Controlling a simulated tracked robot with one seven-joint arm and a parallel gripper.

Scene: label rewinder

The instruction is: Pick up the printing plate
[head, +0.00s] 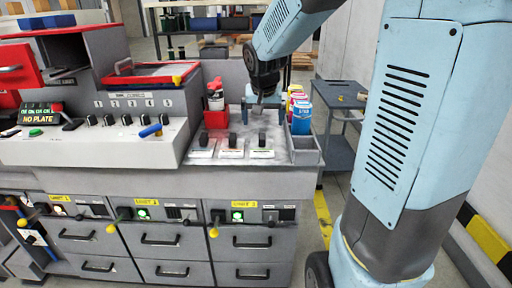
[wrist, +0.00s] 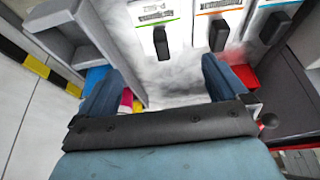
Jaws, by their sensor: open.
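Three white plates with black upright grips lie side by side on the grey worktop: a left one (head: 202,148), a middle one (head: 232,149) and a right one (head: 263,149). In the wrist view they show at the top, with coloured stripes and printed labels; one has a green stripe (wrist: 152,14), one an orange stripe (wrist: 219,8). The pictures do not settle which is the printing plate. My gripper (head: 263,97) is above the back of the worktop, beyond the plates. In the wrist view its fingers (wrist: 160,85) are apart, with only bare worktop between them.
Blue, pink and yellow bottles (head: 301,117) stand right of my gripper, behind a grey open bin (head: 306,157). A red tool holder (head: 216,118) stands to the left. The machine's display (head: 40,116) reads "NO PLATE". A grey cart (head: 341,95) stands behind right.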

